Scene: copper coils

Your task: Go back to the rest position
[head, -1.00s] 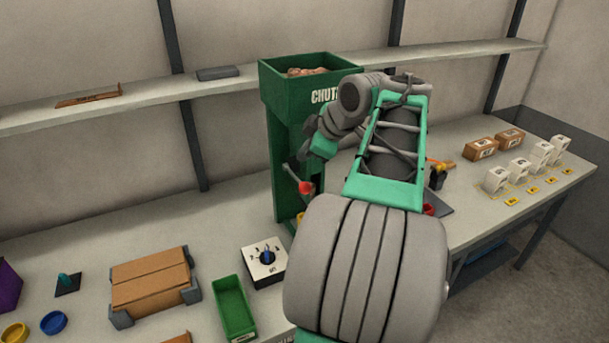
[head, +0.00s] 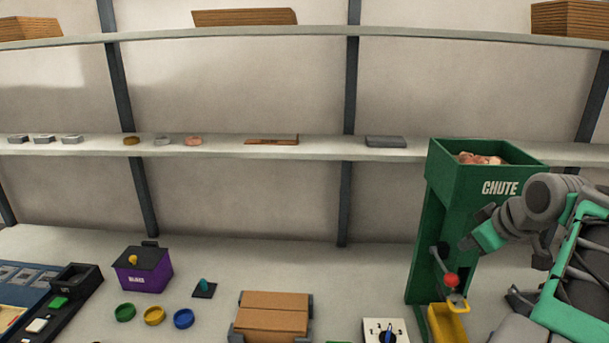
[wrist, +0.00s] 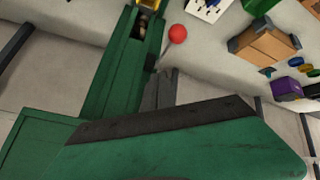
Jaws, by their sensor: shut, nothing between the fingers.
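My gripper (head: 466,243) is in the right part of the head view, in front of the green chute (head: 427,215) and near its red-knobbed lever (head: 451,281). The arm reaches in from the right edge. In the wrist view, my gripper's dark fingers (wrist: 158,88) are together with nothing held. The red knob (wrist: 177,33) shows just beyond the fingertips, and the chute (wrist: 110,75) lies to their left. I cannot tell whether the gripper touches the chute.
A yellow bin (head: 449,325) stands at the chute's foot. A white dial box (head: 398,325), a cardboard box (head: 272,312) and a purple box (head: 150,272) are on the table.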

